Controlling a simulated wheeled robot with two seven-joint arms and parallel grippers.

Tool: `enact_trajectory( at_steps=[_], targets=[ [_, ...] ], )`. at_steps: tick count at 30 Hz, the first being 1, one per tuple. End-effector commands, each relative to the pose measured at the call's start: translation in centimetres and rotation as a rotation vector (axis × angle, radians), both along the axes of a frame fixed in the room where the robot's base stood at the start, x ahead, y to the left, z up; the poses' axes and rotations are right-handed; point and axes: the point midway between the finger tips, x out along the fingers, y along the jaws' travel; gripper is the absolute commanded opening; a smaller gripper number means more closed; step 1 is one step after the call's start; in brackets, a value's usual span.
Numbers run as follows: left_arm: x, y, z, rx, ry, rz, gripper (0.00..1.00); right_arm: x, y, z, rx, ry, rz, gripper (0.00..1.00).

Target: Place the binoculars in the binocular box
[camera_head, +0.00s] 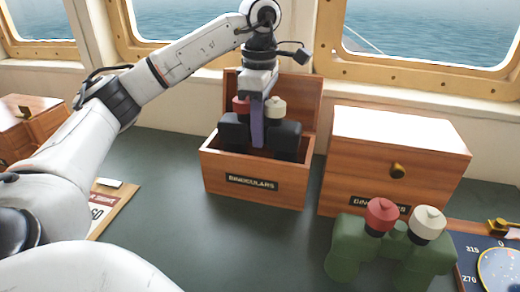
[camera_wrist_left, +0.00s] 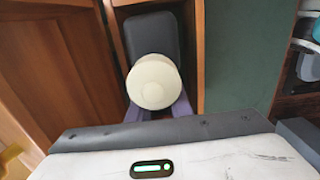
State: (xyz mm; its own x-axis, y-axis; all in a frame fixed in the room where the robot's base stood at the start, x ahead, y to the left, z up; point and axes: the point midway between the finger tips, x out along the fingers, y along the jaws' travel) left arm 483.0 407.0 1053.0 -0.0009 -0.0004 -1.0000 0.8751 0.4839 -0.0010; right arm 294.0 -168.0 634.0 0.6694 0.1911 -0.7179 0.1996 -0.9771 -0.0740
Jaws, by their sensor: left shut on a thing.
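Black binoculars (camera_head: 286,138) with one red and one cream eyepiece stand upright in an open wooden box (camera_head: 222,178) labelled BINOCULARS. Their lower part is hidden by the box's front wall. My left gripper (camera_head: 257,132) comes down from above, shut on the black binoculars between the two barrels. In the left wrist view, the cream eyepiece (camera_wrist_left: 153,82) and a black barrel (camera_wrist_left: 150,35) show between the wooden walls of the box. Whether the binoculars touch the box floor is hidden. My right gripper is not in view.
A closed wooden box (camera_head: 395,155) with a round knob stands to the right. Green binoculars (camera_head: 350,245) stand in front of it, partly covering its label. A blue instrument panel (camera_head: 470,250) lies at the right edge. Another wooden box (camera_head: 38,124) is at far left. Windows are behind.

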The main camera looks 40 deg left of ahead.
Motion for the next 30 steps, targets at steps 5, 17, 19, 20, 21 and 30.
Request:
enact_trajectory(
  at_steps=[5, 17, 19, 20, 21, 30],
  targets=[
    [0.0, 0.0, -0.9, -0.001, -0.003, -0.001, 0.00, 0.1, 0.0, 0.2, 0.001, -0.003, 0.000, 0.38],
    [0.1, -0.1, -3.7, -0.002, -0.006, -0.001, 0.00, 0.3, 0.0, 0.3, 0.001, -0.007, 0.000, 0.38],
    [0.1, -0.1, -3.7, -0.002, -0.006, -0.001, 0.00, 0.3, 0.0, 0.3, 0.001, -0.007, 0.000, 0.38],
    [0.1, -0.1, -3.7, -0.002, -0.005, -0.001, 0.00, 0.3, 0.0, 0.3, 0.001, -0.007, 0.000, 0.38],
    [0.1, -0.1, -3.8, -0.002, -0.005, -0.001, 0.00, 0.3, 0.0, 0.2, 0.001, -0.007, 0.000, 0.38],
    [0.0, -0.1, -4.1, -0.001, 0.000, -0.001, 0.37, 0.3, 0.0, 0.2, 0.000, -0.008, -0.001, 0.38]
  ],
)
